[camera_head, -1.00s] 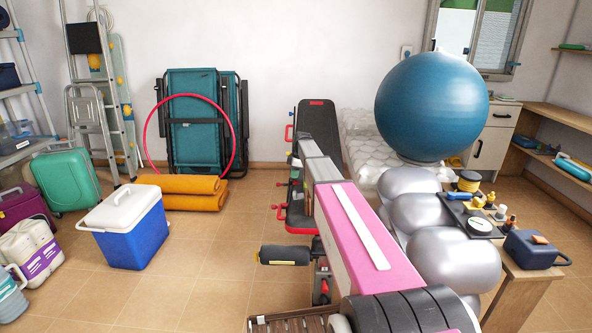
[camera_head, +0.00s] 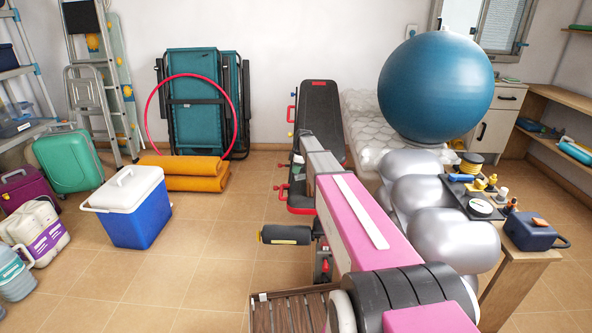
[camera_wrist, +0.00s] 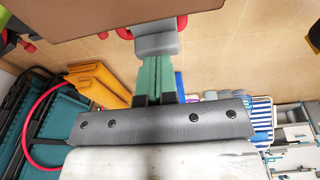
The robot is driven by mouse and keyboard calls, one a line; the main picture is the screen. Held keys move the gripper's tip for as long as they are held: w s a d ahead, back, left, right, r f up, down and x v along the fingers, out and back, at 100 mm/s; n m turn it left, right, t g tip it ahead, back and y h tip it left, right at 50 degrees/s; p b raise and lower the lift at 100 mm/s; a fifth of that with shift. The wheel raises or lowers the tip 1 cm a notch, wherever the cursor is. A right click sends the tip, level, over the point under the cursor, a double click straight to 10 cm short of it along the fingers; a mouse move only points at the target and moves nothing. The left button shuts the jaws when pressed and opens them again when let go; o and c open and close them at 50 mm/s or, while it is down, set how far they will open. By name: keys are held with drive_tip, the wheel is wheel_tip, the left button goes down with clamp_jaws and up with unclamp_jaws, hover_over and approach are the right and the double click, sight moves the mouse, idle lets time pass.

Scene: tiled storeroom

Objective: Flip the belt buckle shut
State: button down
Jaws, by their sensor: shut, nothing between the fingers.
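My gripper (camera_wrist: 157,48) shows in the wrist view as closed green fingers with a grey end, standing out from a grey bolted bar. It looks shut and empty. In the head view my arm reaches forward to the black and red exercise bench (camera_head: 318,108), and its far end, beside the bench, is mostly hidden. A brown panel (camera_wrist: 110,15) and red parts (camera_wrist: 124,33) lie close around the fingertips in the wrist view. I cannot make out a belt or buckle clearly in either view.
A slatted wooden crate (camera_head: 275,312) lies low, left of my arm. Silver balls (camera_head: 452,236) and a cluttered bench (camera_head: 527,257) crowd the right. A blue cooler (camera_head: 140,217) and orange rolled mats (camera_head: 185,170) stand left, with clear floor between them and my arm.

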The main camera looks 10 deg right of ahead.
drive_tip(key=shift+a+f+h, duration=0.15)
drive_tip(key=shift+a+h, duration=0.05)
drive_tip(key=shift+h, duration=0.2)
